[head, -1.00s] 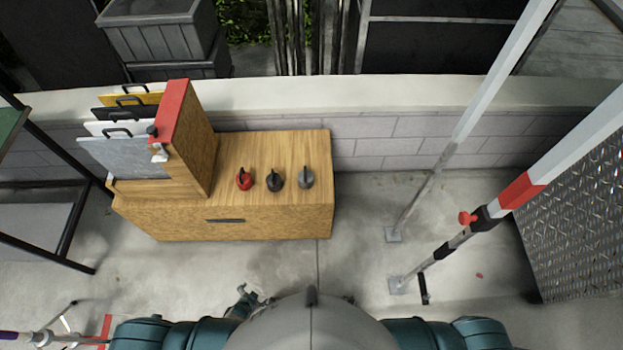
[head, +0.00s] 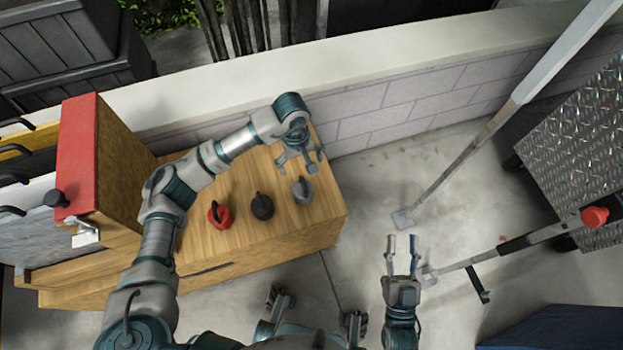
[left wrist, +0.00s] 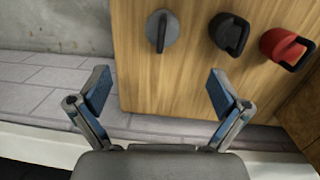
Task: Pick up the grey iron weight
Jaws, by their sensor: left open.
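The grey iron weight (head: 303,191) stands on the wooden cabinet top, at the right end of a row of three weights. It also shows at the top middle of the left wrist view (left wrist: 163,31). My left gripper (head: 298,164) is open and empty above the cabinet, close to the grey weight on its wall side. In the left wrist view its two blue-padded fingers (left wrist: 157,88) are spread, with the weight beyond the gap between them. My right gripper (head: 402,240) is open and empty over the floor, right of the cabinet.
A black weight (head: 262,206) and a red weight (head: 220,215) stand left of the grey one. A red-topped wooden rack (head: 78,150) rises at the cabinet's left. A low block wall (head: 400,95) runs behind. Metal poles (head: 470,150) stand at right.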

